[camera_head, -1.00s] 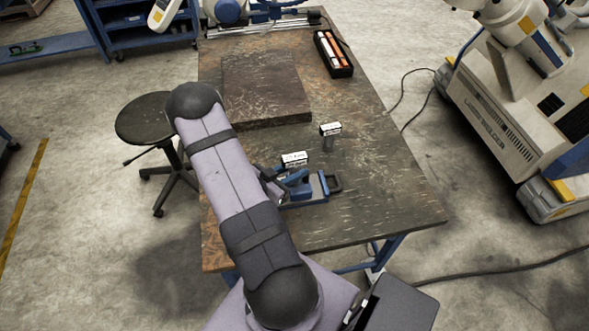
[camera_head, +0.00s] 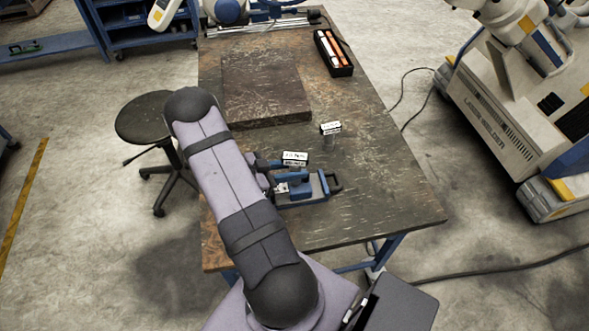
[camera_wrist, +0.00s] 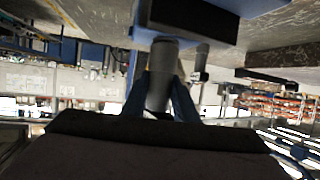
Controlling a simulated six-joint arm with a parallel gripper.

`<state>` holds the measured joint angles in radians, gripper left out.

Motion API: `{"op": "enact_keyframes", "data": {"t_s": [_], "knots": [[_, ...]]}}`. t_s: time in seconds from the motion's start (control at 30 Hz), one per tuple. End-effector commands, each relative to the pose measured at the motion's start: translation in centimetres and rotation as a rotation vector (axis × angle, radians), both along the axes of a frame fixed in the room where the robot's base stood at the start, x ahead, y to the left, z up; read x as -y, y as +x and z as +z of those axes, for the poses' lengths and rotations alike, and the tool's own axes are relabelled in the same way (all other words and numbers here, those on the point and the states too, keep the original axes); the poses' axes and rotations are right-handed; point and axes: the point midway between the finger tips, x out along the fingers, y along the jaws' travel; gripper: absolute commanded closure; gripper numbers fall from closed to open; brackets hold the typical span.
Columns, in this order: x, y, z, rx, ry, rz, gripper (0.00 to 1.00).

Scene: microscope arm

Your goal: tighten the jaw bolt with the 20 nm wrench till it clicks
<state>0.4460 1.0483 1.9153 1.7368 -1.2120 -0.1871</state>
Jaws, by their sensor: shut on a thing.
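My gripper (camera_wrist: 165,98) is shut on a grey cylinder, which I take to be a wrench handle (camera_wrist: 165,65); it shows between the two blue fingers in the wrist view. The handle's far end is beside a black block. In the head view, my gripper (camera_head: 268,168) is at the left end of the blue vise (camera_head: 300,188), partly behind my arm. A small black-and-white label (camera_head: 295,158) shows just behind the vise, and a second label (camera_head: 330,128) is farther back to the right. Their print is too small to read. I cannot make out the jaw bolt.
The worn table (camera_head: 370,180) is bare to the right of the vise. A thick dark plate (camera_head: 262,85) lies behind, and a black tray (camera_head: 335,55) with orange and white items lies at the back right. A round stool (camera_head: 150,115) stands at the left.

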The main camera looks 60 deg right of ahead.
Motion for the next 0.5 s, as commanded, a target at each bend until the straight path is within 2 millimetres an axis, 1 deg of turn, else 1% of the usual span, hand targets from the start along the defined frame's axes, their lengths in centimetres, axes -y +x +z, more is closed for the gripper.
{"op": "enact_keyframes", "data": {"t_s": [0.03,0.27,0.5], "knots": [[-0.32,-0.35,-0.74,0.004,0.017,-0.011,1.00],[-0.35,-0.41,-0.75,0.004,0.018,-0.013,1.00],[-0.29,-0.42,-0.71,0.002,0.015,-0.049,1.00]]}}
